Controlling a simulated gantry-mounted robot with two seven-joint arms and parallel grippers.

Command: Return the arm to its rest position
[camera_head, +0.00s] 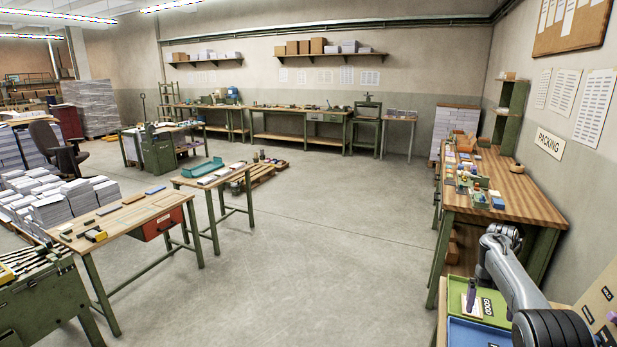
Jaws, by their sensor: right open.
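My right arm (515,280) comes in from the bottom right corner, over the near end of the right-hand benches. Its gripper (481,275) is small and dark, beside the green tray marked GOOD (489,307); it is open, and I see nothing held in it. A dark purple upright piece (471,296) shows at a pale sheet in the green tray; whether it touches the gripper I cannot tell. My left gripper is not in view.
A blue tray (470,333) lies in front of the green one. A tan board (598,300) stands at the right edge. The wooden packing bench (500,195), with small boxes on it, stands behind my arm. The middle floor (330,240) is clear.

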